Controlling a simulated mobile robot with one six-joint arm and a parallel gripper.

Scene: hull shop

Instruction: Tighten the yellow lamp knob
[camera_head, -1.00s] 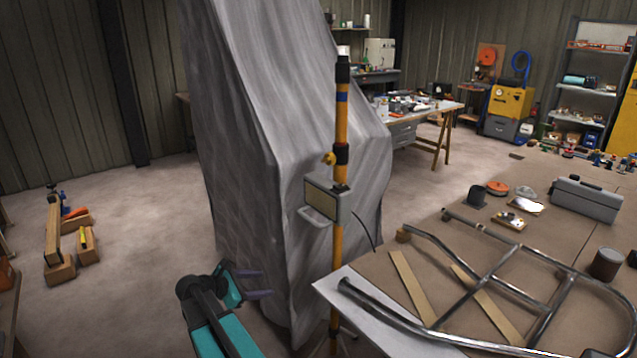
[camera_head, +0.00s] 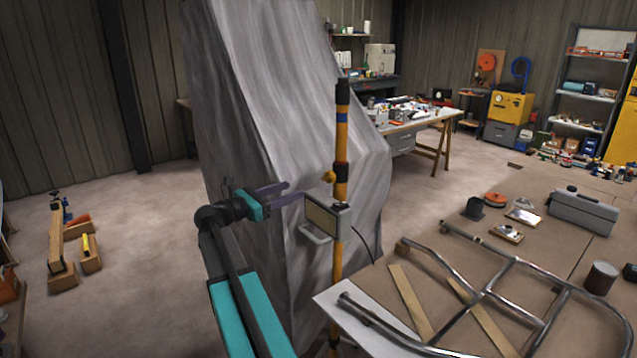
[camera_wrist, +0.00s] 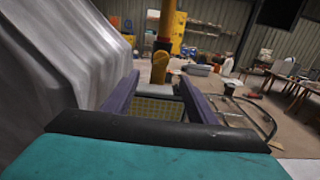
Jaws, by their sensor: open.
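The yellow lamp knob (camera_head: 328,176) sticks out to the left from a dark collar on the upright yellow pole (camera_head: 341,138). In the wrist view the knob (camera_wrist: 159,67) stands ahead of my gripper (camera_wrist: 158,82), roughly centred between its purple fingers. The work lamp (camera_head: 324,219), a box with a pale panel and a handle, hangs on the pole just below the knob. Its panel (camera_wrist: 158,109) also shows between the fingers. In the head view my gripper (camera_head: 290,193) is open and empty, left of the knob, with a gap between them.
A grey draped cover (camera_head: 270,110) stands close behind the pole and my arm. At the right, a bench (camera_head: 395,325) carries a bent metal tube frame (camera_head: 465,262), wooden strips and a grey toolbox (camera_head: 583,208). Open floor (camera_head: 150,230) lies to the left.

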